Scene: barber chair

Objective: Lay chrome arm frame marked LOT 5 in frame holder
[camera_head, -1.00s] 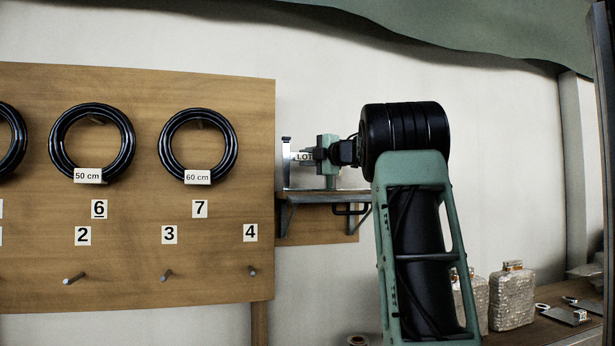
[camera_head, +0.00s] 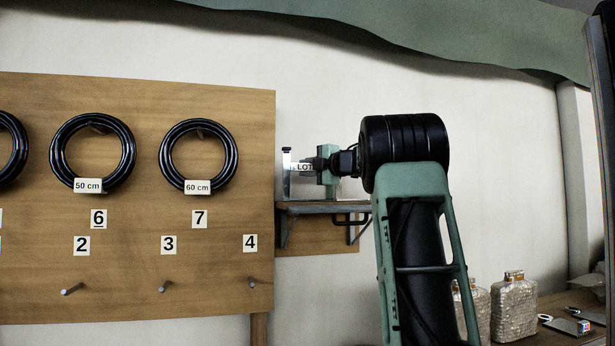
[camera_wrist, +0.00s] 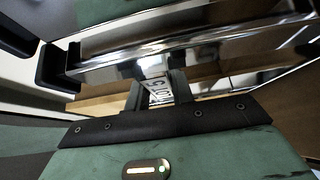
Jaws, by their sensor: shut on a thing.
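The chrome arm frame (camera_head: 287,174) stands out to the left of my gripper (camera_head: 318,167) in the head view, just above a small wall shelf. Its white label (camera_head: 304,167) reads LOT. In the wrist view the shiny chrome bars (camera_wrist: 190,45) run across the picture, and the label (camera_wrist: 159,92) reads LOT 5 between my fingers. My gripper (camera_wrist: 158,95) is shut on the frame. Black hooked pieces (camera_wrist: 58,68) show beside the bars at the left; I cannot tell whether they belong to the frame holder. Whether the frame touches the shelf is unclear.
The wall shelf (camera_head: 310,207) has metal brackets below it. A wooden pegboard (camera_head: 130,255) with black rings (camera_head: 199,157) and pegs is at left. Wrapped bottles (camera_head: 513,310) stand on a bench at lower right. The wall above the shelf is bare.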

